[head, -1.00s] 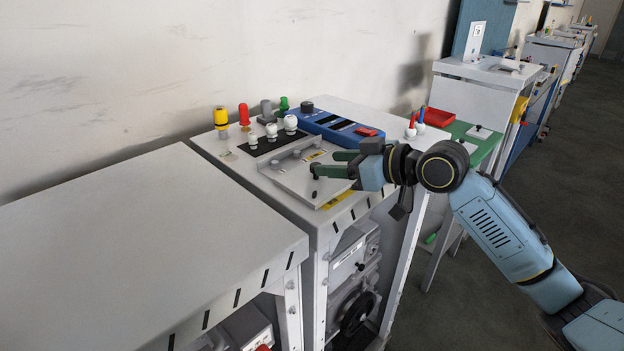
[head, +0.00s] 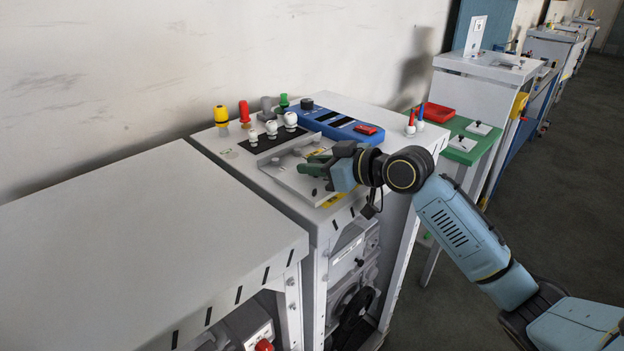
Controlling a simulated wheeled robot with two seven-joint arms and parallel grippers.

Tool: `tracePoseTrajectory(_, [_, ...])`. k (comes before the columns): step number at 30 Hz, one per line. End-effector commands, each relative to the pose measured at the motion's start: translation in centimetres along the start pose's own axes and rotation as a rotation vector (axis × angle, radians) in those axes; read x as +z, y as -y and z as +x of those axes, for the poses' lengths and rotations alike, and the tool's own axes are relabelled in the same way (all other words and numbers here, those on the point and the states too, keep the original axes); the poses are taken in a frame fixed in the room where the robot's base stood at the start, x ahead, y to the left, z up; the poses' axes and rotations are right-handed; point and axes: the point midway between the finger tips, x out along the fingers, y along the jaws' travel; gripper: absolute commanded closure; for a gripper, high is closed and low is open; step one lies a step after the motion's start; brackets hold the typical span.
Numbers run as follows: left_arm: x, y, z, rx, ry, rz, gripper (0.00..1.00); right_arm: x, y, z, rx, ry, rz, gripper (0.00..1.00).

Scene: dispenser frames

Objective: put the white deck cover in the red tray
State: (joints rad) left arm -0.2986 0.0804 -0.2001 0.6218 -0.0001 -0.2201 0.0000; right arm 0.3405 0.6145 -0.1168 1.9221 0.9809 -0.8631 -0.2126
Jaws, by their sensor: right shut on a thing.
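The white deck cover (head: 290,178) is a pale flat plate at the front of the grey machine's top, in the middle of the head view. My right gripper (head: 314,165), with dark green fingers, is over this plate and shut on it; the fingers hide the exact grip point. I cannot tell whether the plate is clear of the deck. The red tray (head: 437,112) lies on the green side table to the right, behind my right arm. My left gripper is not in view.
The machine top holds white knobs (head: 271,129), coloured knobs (head: 244,112) and a blue panel (head: 335,125) behind the cover. Two small white plates (head: 478,127) occupy the green table (head: 462,155).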

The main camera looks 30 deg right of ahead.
Motion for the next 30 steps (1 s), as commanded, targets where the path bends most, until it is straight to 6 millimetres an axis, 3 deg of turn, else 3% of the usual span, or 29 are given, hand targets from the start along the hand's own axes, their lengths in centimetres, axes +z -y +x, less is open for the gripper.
tracePoseTrajectory(10, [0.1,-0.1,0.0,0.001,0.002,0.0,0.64,-0.5,0.0,-0.1,0.001,-0.003,-0.002,1.0])
tracePoseTrajectory(24, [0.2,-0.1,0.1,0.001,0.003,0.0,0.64,-8.3,0.0,-2.6,0.002,-0.004,-0.005,1.0])
tracePoseTrajectory(30, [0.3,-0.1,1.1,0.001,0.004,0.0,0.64,-8.7,0.0,-2.7,0.001,-0.001,-0.002,1.0])
